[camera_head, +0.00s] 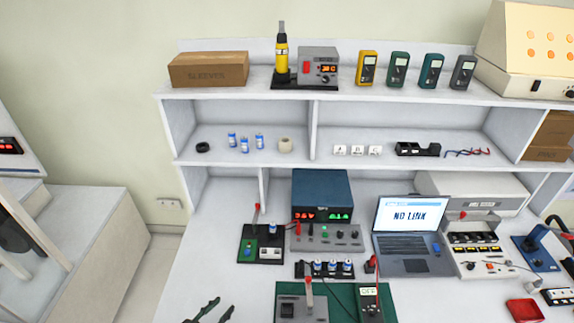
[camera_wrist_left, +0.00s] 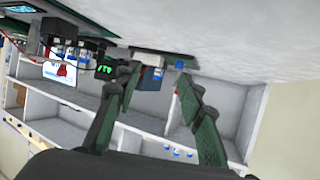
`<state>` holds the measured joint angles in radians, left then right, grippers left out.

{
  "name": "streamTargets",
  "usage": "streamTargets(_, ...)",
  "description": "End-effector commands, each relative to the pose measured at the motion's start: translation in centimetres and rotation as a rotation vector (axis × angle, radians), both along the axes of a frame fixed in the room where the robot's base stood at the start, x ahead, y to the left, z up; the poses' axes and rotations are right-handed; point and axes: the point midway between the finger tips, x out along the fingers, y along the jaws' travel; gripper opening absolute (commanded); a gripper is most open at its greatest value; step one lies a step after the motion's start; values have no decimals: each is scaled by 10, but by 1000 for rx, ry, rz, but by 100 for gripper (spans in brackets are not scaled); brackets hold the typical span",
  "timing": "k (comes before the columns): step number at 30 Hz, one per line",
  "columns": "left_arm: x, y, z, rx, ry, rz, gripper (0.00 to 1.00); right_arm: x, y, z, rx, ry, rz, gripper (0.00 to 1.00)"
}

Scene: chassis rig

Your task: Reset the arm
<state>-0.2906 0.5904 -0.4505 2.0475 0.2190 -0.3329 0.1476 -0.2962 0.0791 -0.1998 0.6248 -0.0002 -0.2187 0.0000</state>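My left gripper (camera_head: 222,306) shows at the bottom edge of the head view, left of the green mat. In the left wrist view its two green-padded fingers (camera_wrist_left: 155,85) stand apart with nothing between them, so it is open and empty. That view is tilted, with the bench and shelves behind the fingers. The rest of my left arm is cut off by the frame. My right gripper is not in view.
A green mat (camera_head: 341,297) with a meter (camera_head: 369,302) lies right of my left gripper. A small board (camera_head: 261,244), a blue power supply (camera_head: 321,196), a laptop (camera_head: 411,236) and a red tray (camera_head: 525,310) stand on the bench. The bench's left front is clear.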

Motion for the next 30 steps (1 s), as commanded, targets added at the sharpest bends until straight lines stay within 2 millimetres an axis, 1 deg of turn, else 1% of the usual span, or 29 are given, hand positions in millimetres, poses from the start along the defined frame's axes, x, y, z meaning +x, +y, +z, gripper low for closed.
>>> streamTargets(3, -5, 5, -2, 16, 31, 28, 36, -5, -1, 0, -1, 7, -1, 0)
streamTargets(8, -15, 13, -7, 48, 86, 69, 36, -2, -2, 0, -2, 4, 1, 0)
streamTargets(14, -37, 30, -14, 104, 196, 144, 36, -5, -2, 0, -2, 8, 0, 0)
streamTargets(17, -55, 44, -18, 138, 273, 195, 36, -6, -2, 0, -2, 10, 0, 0)
streamTargets(20, -80, 61, -22, 172, 366, 255, 36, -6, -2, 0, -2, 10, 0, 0)
streamTargets(24, -119, 83, -26, 213, 493, 329, 36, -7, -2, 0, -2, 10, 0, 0)
streamTargets(30, -168, 106, -27, 246, 640, 408, 36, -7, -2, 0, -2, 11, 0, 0)
